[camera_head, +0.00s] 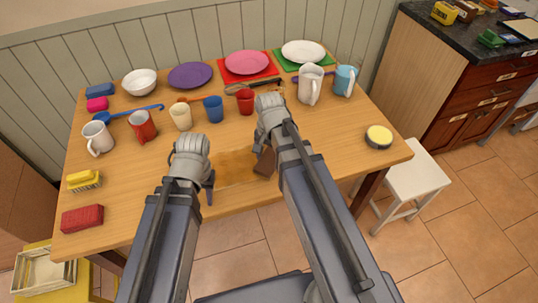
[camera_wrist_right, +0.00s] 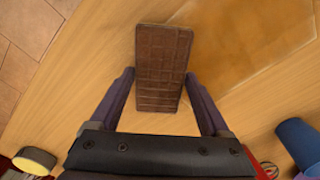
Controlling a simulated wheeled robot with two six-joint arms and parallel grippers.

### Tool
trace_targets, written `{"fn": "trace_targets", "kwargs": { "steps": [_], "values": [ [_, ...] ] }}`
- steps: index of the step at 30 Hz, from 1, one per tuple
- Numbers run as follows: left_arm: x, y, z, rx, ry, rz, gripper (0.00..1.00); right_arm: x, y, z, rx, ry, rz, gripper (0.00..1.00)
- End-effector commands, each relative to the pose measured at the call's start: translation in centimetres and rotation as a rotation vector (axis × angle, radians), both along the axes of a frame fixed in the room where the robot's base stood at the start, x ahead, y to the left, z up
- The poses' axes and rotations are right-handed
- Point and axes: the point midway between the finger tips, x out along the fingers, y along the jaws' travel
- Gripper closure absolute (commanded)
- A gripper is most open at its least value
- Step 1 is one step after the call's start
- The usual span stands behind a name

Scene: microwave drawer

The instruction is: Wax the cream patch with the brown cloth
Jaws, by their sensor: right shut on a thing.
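The brown cloth (camera_head: 265,162), a flat dark block with a grid of lines, is at the right end of the cream patch. It also shows in the right wrist view (camera_wrist_right: 163,60). My right gripper (camera_wrist_right: 160,78) is shut on it, one finger on each side. The cream patch (camera_head: 235,169) is a glossy amber area on the table near the front edge; in the right wrist view (camera_wrist_right: 245,40) it lies right beside the cloth. I cannot tell if the cloth touches the table. My left gripper (camera_head: 209,187) is at the patch's left end, its opening hidden.
The wooden table (camera_head: 330,165) holds cups and mugs behind the patch, with plates and a bowl at the back. A round yellow-topped tin (camera_head: 379,136) stands at right. A red block (camera_head: 82,218) and a yellow brush (camera_head: 84,180) are at left. A white stool (camera_head: 415,175) stands right of the table.

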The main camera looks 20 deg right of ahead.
Motion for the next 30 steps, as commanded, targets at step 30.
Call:
{"fn": "trace_targets", "kwargs": {
  "steps": [30],
  "values": [
    [0.0, 0.0, -0.1, 0.0, 0.0, 0.0, 0.63, -0.1, 5.7, -0.1, 0.003, 0.0, 0.003, 0.64]
  ]
}}
